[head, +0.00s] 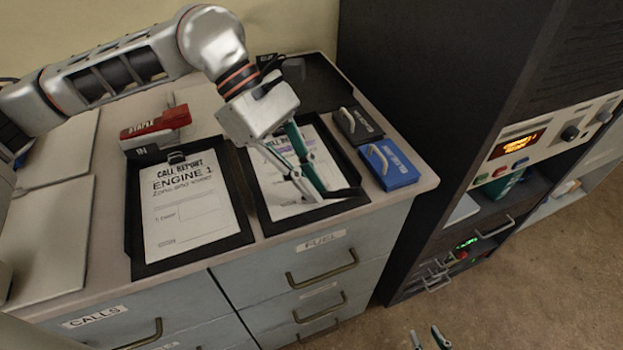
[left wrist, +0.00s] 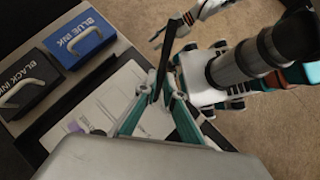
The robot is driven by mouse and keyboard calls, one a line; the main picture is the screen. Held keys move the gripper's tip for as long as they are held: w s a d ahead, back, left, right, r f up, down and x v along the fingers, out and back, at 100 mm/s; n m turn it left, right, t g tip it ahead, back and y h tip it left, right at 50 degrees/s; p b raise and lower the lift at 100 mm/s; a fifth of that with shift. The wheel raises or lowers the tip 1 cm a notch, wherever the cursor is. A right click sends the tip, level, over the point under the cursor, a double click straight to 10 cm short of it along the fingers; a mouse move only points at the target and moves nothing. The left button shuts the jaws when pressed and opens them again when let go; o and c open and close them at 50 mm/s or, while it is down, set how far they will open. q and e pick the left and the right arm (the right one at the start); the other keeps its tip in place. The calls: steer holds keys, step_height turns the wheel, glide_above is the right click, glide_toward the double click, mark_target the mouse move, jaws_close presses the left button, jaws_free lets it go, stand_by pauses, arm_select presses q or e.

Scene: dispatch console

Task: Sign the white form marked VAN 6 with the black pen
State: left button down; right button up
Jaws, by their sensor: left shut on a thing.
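My left gripper (head: 318,194) is shut on a thin black pen (head: 346,192), low over the right clipboard. The pen also shows between the fingertips in the left wrist view (left wrist: 167,50). I cannot tell whether its tip touches the paper. The white form (head: 274,188) on this clipboard has a purplish heading, mostly hidden by my gripper, so its marking is unreadable. The left clipboard holds a white form marked ENGINE 1 (head: 190,215). My right gripper (head: 430,340) is at the bottom edge of the head view, fingers apart and empty, away from the counter.
A blue ink pad (head: 391,166) and a black ink pad (head: 357,126) sit right of the clipboards. A red-topped stamp or stapler (head: 155,130) stands behind the left clipboard. A dark radio cabinet (head: 440,110) rises at the right. Drawers (head: 310,270) are below.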

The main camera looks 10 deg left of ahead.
arm_select(q)
steer(key=shift+w+d, duration=0.35)
steer(key=shift+w, duration=0.05)
steer(key=shift+w, duration=0.1)
steer(key=shift+w+d+b, duration=0.3)
steer(key=shift+w+d, duration=0.05)
steer(key=shift+w, duration=0.05)
steer(key=shift+d, duration=0.15)
steer(key=shift+d, duration=0.35)
steer(key=shift+w+d, duration=0.1)
steer(key=shift+d, duration=0.1)
steer(key=shift+w+d, duration=0.1)
steer(key=shift+d, duration=0.25)
